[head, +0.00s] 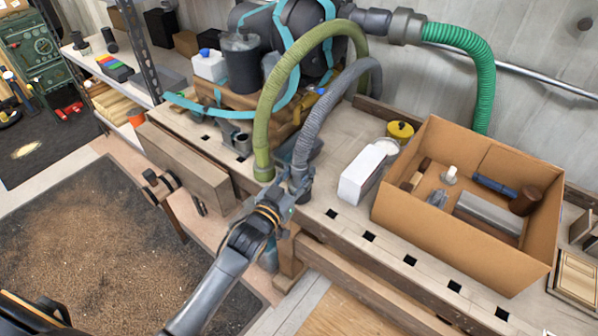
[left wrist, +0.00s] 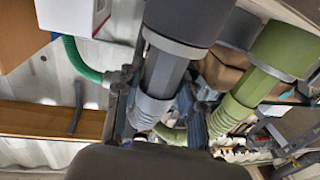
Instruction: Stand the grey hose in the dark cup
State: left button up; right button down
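The grey hose (head: 328,106) is ribbed and arches down from the machine to a darker end piece close to the bench's front edge. In the left wrist view the grey hose (left wrist: 153,108) runs between my fingers, with its wide dark end piece at the top. My left gripper (head: 289,192) is at the hose's lower end, with a finger on either side. I cannot tell whether it has closed on the hose. A small dark cup (head: 242,144) seems to stand on the bench, left of the green hose. My right gripper is not in view.
An olive-green hose (head: 268,105) comes down just left of the grey one. It also shows in the left wrist view (left wrist: 257,75). A white box (head: 361,177) and an open cardboard box (head: 465,235) with several items stand to the right.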

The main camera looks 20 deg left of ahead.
pick_arm(q)
jog(key=o, duration=0.5)
jog(key=s, duration=0.4)
jog(key=s+a, duration=0.1)
jog(key=s, duration=0.3)
jog(key=s+a, duration=0.1)
jog(key=s, duration=0.3)
jog(key=shift+a, duration=0.15)
jog(key=shift+w, duration=0.1)
